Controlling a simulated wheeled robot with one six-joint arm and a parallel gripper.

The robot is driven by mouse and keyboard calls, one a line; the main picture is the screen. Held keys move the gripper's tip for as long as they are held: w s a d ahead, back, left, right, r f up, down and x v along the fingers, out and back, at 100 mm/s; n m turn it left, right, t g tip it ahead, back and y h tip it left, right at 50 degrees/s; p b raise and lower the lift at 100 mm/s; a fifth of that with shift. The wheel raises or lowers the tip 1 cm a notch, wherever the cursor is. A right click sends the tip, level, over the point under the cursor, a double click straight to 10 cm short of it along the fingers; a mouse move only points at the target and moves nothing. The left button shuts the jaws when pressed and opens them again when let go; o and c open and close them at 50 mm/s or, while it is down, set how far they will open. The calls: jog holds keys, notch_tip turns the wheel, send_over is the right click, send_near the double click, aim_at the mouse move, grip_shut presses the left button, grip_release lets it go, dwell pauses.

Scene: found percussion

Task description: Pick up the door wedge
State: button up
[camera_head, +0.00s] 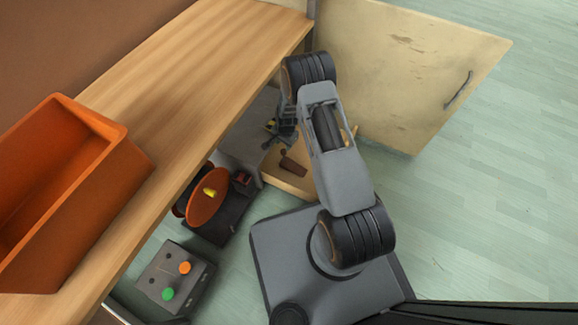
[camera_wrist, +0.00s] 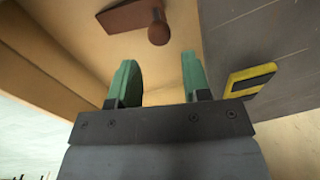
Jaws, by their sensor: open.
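A brown, wedge-shaped piece with a round knob at one end lies on a pale wooden surface in the head view (camera_head: 294,165); it looks like the door wedge. In the head view my gripper (camera_head: 284,128) is partly hidden by my arm, beside the brown piece.
A yellow-and-black item (camera_wrist: 250,78) lies on a grey surface right of my fingers. The open cabinet door (camera_head: 400,75) stands right of my arm. The wooden counter (camera_head: 190,70) bears an orange bin (camera_head: 115,165). An orange disc (camera_head: 207,205) and grey button box (camera_head: 160,270) are lower left.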

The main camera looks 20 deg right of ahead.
aim_at(284, 151)
jog(key=shift+w+f+b, duration=0.2)
jog(key=shift+f+b, duration=1.6)
jog(key=shift+f, duration=1.35)
jog(key=shift+r, duration=0.1)
grip_shut()
